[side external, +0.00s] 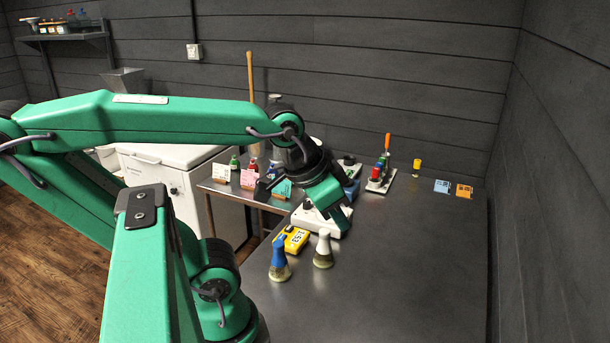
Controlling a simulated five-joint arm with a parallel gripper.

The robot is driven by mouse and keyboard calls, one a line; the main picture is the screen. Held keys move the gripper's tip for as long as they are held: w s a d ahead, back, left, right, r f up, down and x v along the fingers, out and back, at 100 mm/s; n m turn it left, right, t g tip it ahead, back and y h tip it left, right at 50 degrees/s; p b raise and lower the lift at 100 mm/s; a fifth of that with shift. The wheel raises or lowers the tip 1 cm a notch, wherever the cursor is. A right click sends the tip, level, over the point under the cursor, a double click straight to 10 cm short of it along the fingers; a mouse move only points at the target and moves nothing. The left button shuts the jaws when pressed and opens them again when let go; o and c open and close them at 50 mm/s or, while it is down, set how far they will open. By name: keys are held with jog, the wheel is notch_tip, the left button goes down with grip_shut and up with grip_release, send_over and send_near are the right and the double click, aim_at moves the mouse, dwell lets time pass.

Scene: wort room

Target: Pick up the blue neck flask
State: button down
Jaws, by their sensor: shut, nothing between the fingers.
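The blue neck flask (279,260) stands upright on the dark metal table (410,275), near its left edge. It has a blue neck and a yellowish-brown base. A similar flask with a white neck (323,250) stands upright just to its right. My gripper (344,220) points down above the table, up and to the right of both flasks in the picture.
A yellow meter (294,239) lies behind the blue neck flask. A white device (318,218) stands beyond it. A rack with coloured items (380,178), a yellow item (417,165) and blue (442,186) and orange (464,191) cards sit farther back. The front and right of the table are clear.

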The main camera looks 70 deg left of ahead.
jog(key=c, duration=2.1)
grip_release()
jog(key=o, duration=1)
jog(key=s+a+f+m+g, duration=0.1)
jog(key=a+f, duration=0.2)
jog(key=a, duration=0.2)
jog(key=s+a+f+m+g, duration=0.2)
jog(key=a, duration=0.4)
jog(key=s+a+f+m+g, duration=0.2)
jog(key=a+f, duration=0.1)
jog(key=a, duration=0.3)
jog(key=shift+s+f, duration=0.25)
jog(key=shift+f, duration=0.05)
jog(key=shift+s+a+f+m+g, duration=0.3)
jog(key=shift+s+a+f+m, duration=0.1)
jog(key=shift+s+m, duration=0.1)
